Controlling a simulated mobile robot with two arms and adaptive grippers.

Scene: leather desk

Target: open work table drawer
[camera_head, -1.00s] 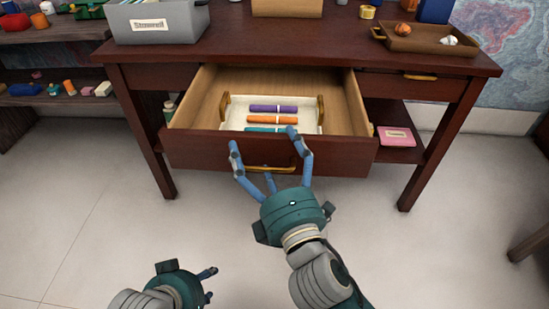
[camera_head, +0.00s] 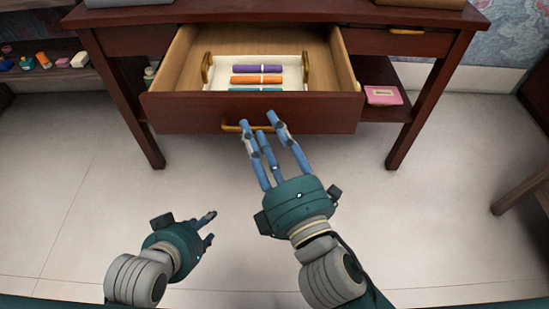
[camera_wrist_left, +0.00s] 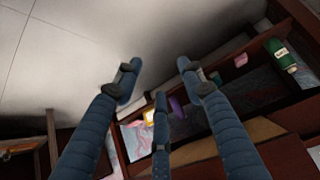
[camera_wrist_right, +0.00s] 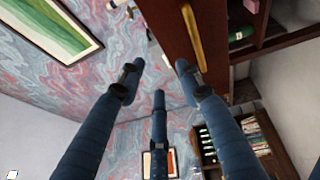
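The dark wood work table (camera_head: 400,14) stands ahead, and its middle drawer (camera_head: 190,114) is pulled out, with its inside showing. The drawer's gold handle (camera_head: 231,128) is on its front, partly behind my right fingers. My right gripper (camera_head: 260,121) is open and empty, its fingertips by the handle in the head view. In the right wrist view the handle (camera_wrist_right: 192,38) lies beyond the spread fingertips, not clasped. My left gripper (camera_head: 209,226) is low in front of the table, away from the drawer. The left wrist view shows its fingers (camera_wrist_left: 156,85) apart and empty.
A white tray (camera_head: 220,80) with gold handles and purple, orange and teal rolls lies in the drawer. A pink box (camera_head: 384,95) is on the lower shelf. A side shelf (camera_head: 40,70) stands left, a stool (camera_head: 525,190) right. The floor in front is clear.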

